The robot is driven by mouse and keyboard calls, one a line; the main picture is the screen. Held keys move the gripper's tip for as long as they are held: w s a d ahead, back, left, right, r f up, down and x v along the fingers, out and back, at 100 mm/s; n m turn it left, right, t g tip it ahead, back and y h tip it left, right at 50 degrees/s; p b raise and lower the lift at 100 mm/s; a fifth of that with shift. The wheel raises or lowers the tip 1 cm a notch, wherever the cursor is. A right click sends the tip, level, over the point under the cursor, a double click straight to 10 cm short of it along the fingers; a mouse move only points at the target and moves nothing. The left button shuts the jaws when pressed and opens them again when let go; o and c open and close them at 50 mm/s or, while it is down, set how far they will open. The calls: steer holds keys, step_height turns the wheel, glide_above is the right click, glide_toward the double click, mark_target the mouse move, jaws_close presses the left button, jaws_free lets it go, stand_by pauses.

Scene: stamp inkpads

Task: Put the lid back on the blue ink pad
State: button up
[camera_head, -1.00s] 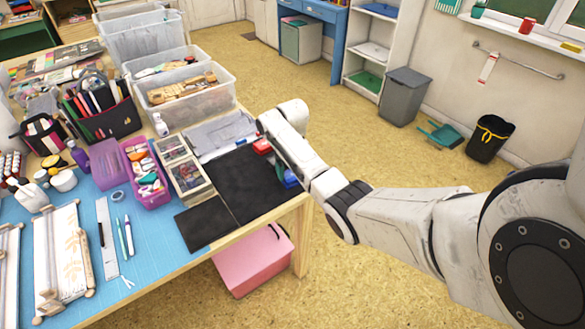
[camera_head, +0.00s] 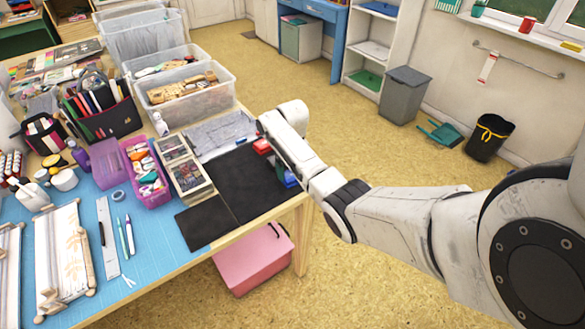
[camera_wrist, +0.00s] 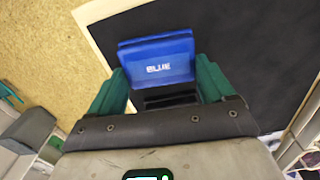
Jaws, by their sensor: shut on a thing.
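In the wrist view, a blue piece marked BLUE (camera_wrist: 158,66) sits between the green fingertips of my gripper (camera_wrist: 161,72). My gripper is shut on it. A second blue edge shows just beyond the lettered face; I cannot tell whether it is the same piece or the pad under it. Dark parts show between the fingers below the lettering. In the head view the blue piece (camera_head: 290,181) shows only as a small patch beside my gripper, at the right side of the black mat. My arm hides most of it.
A red pad (camera_head: 262,146) lies close to my wrist on the black mat (camera_head: 245,185). A wooden box (camera_head: 186,167) stands to the left, with a grey tray (camera_head: 215,134) behind. The table's right edge is close to my gripper. The mat's middle is clear.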

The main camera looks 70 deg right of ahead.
steer(key=o, duration=0.9)
steer(key=shift+c, duration=0.2)
steer(key=shift+r+p, duration=3.5)
steer(key=shift+r, duration=0.05)
jaws_close()
